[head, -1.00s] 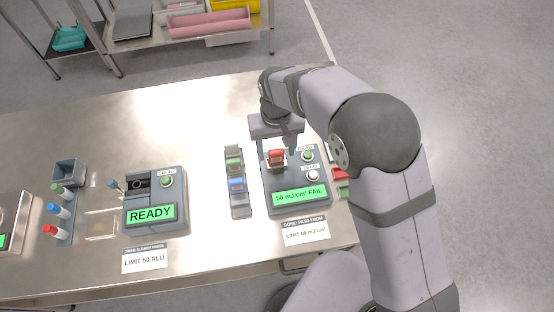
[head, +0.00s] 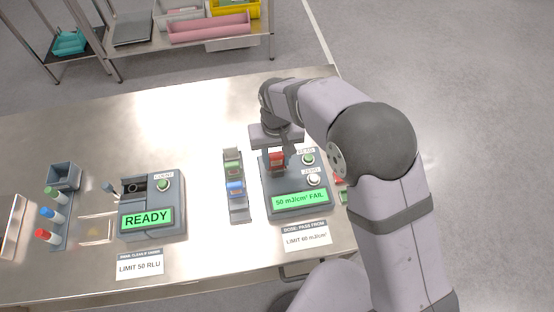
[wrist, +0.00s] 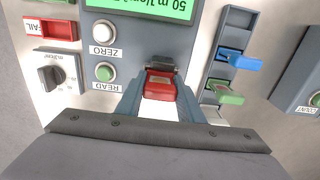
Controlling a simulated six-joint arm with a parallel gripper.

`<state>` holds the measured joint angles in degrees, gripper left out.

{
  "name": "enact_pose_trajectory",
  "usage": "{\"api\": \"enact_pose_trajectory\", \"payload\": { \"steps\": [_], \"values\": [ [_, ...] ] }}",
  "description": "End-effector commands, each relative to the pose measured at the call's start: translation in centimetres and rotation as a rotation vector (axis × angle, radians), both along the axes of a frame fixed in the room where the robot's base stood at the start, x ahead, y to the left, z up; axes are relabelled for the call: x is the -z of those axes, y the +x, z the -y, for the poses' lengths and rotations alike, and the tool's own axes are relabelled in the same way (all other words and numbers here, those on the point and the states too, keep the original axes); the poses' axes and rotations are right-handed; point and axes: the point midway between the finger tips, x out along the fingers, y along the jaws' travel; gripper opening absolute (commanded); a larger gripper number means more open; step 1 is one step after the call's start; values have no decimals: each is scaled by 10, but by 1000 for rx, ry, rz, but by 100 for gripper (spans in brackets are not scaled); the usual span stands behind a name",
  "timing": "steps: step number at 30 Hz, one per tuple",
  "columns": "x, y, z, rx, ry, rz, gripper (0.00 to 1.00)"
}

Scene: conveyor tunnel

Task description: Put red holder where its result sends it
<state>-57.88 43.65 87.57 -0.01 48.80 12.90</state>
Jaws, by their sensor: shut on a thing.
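The red holder (head: 277,158) is at the slot of the dose reader (head: 297,212), whose green screen reads "50 mJ/cm² FAIL". My gripper (wrist: 160,92) is shut on the red holder (wrist: 160,80), with one finger on each side of it. I cannot tell whether the holder is seated or slightly lifted. A red tray marked FAIL (wrist: 48,28) lies beyond the reader's button side in the wrist view. A green tray (wrist: 55,1) is partly seen next to it. In the head view my arm hides much of both trays.
A rack (head: 240,213) with green and blue holders stands left of the reader. A card (head: 307,238) says limit 60 mJ/cm². A knob box (wrist: 58,73) sits beside the red tray. A second reader showing READY (head: 147,218) stands farther left.

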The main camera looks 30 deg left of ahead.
Motion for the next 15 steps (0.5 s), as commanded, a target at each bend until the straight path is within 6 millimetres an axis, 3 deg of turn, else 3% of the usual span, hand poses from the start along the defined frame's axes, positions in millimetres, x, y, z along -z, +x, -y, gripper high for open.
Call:
{"api": "enact_pose_trajectory", "payload": {
  "steps": [1,3,15],
  "values": [
    [0,0,0,0,0,0,17],
    [0,0,0,0,0,0,0],
    [-7,0,0,0,0,0,0]
  ]
}}
